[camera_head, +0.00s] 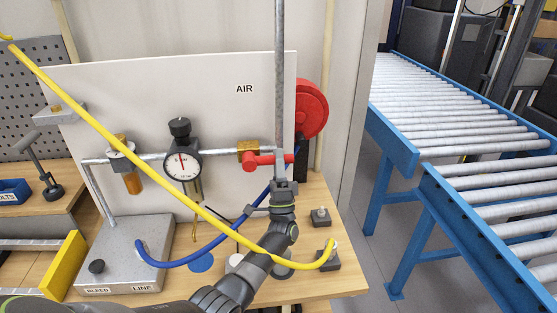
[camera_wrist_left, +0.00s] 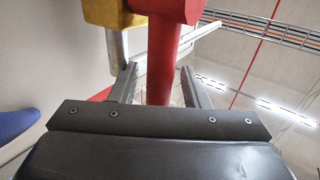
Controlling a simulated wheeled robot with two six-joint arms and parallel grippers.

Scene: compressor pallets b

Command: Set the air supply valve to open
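The air supply valve has a brass body (camera_head: 248,148) on the horizontal pipe and a red lever handle (camera_head: 262,161) lying along the pipe, pointing right. My left gripper (camera_head: 282,178) reaches up from below to the handle's right part. In the left wrist view the red handle (camera_wrist_left: 163,60) stands between my two fingers, with the brass body (camera_wrist_left: 112,13) at upper left. The fingers are apart, with a visible gap on the left of the handle; whether the right finger touches it I cannot tell. My right gripper is not in view.
A yellow hose (camera_head: 130,135) crosses in front of the panel and passes over my left arm. A blue hose (camera_head: 185,262) curves below it. A pressure gauge (camera_head: 183,165) is left of the valve, a red reel (camera_head: 312,108) behind right. A roller conveyor (camera_head: 460,115) stands at right.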

